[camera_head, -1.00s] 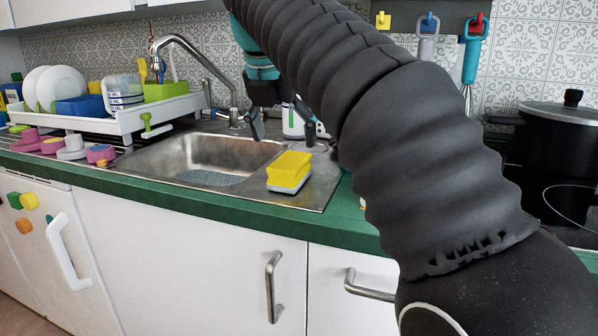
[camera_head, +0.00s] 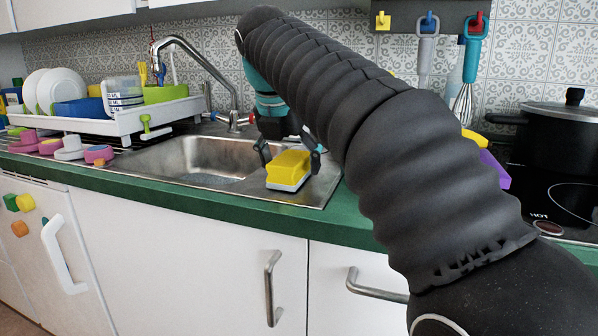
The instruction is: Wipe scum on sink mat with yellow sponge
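The yellow sponge (camera_head: 288,165) with a pale grey-white underside lies on the right part of the steel sink's rim (camera_head: 318,188). My gripper (camera_head: 291,160) points down just over the sponge, with one finger at its left and the other at its right. The fingers look spread; I cannot tell whether they touch the sponge. The sink mat (camera_head: 215,178) shows as a grey speckled patch on the basin floor, partly cut off by the front rim. Scum on it is too small to make out.
A faucet (camera_head: 205,65) arches over the sink. A white dish rack (camera_head: 125,120) with plates and containers stands at left. Several pink and purple items lie at front left. A black pot (camera_head: 565,135) stands on the hob at right. A whisk (camera_head: 463,100) hangs behind my arm.

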